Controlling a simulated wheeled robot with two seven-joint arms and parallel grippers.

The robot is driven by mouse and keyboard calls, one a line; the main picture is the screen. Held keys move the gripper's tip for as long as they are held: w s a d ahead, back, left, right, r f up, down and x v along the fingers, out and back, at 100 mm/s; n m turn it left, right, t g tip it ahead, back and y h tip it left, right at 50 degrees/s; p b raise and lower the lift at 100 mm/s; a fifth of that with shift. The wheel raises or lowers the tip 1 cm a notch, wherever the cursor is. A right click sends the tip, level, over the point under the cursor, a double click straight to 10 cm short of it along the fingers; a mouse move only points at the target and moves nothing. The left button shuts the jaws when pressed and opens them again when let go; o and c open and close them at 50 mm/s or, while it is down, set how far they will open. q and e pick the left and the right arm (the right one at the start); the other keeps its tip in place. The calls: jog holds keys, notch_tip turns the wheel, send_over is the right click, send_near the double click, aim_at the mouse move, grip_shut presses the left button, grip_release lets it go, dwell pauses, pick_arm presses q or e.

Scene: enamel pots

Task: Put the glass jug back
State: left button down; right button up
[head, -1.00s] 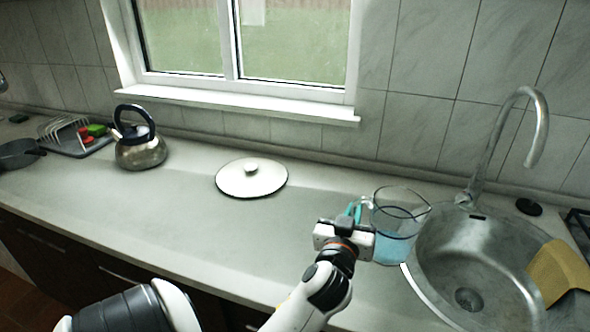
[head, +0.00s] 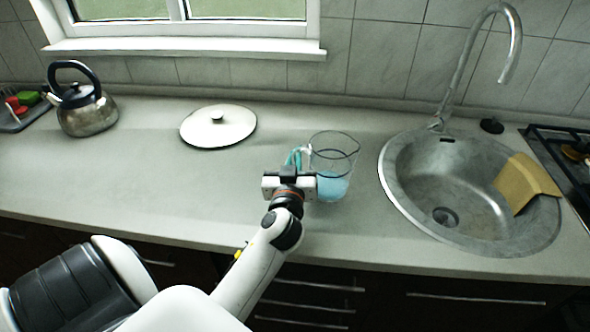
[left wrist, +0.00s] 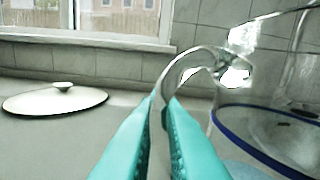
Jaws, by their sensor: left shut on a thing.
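The clear glass jug (head: 337,160), with light blue at its bottom, is upright at the counter, left of the sink. I cannot tell whether its base touches the counter. My left gripper (head: 297,157) is at the jug's left side, its teal fingers shut on the handle. In the left wrist view the fingers (left wrist: 160,125) close on the lower end of the curved glass handle (left wrist: 190,62), and the jug (left wrist: 275,100) with its dark blue band fills the right side. My right gripper is out of view.
A white lid (head: 218,126) lies on the counter (head: 120,180) left of the jug. A kettle (head: 84,108) stands farther left. The sink (head: 400,195) with a tall tap (head: 475,55) and a yellow cloth (head: 525,183) is to the right, beside a stove (head: 565,150). Counter between lid and front edge is clear.

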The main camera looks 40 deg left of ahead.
pick_arm(q)
notch_tip(320, 180, down, 2)
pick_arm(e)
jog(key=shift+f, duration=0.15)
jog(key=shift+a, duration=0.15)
pick_arm(q)
jog(key=c, duration=1.9)
grip_release()
jog(key=shift+f, duration=0.2)
jog(key=o, duration=0.4)
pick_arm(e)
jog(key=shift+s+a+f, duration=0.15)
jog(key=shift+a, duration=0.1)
pick_arm(q)
jog(key=shift+s+d+r, duration=0.1)
jog(key=shift+r, duration=0.05)
